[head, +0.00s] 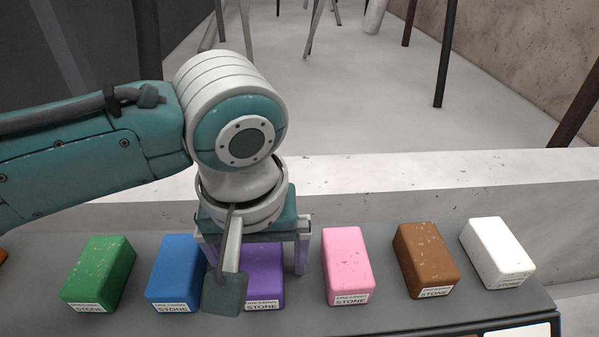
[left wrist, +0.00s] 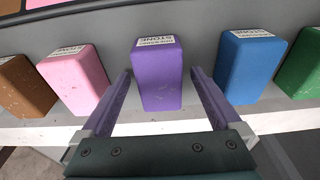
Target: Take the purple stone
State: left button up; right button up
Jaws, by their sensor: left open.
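The purple stone (head: 263,275) is a block with a white label, lying on the dark grey slab between the blue and pink stones. In the head view my left gripper (head: 258,268) is over it and hides part of it. In the left wrist view the purple stone (left wrist: 160,80) stands between the two open fingers of my left gripper (left wrist: 160,85), with a gap showing on each side. Whether the fingers touch it lower down I cannot tell. My right gripper is not in view.
On the slab (head: 385,315), the blue stone (head: 176,272) and green stone (head: 98,272) lie to the left. The pink stone (head: 346,264), brown stone (head: 426,260) and white stone (head: 497,252) lie to the right. A pale ledge (head: 400,168) runs behind the row.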

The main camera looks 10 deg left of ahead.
pick_arm(q)
jog(key=shift+f, duration=0.1)
jog(key=shift+c, duration=0.4)
grip_shut()
dwell(0.5)
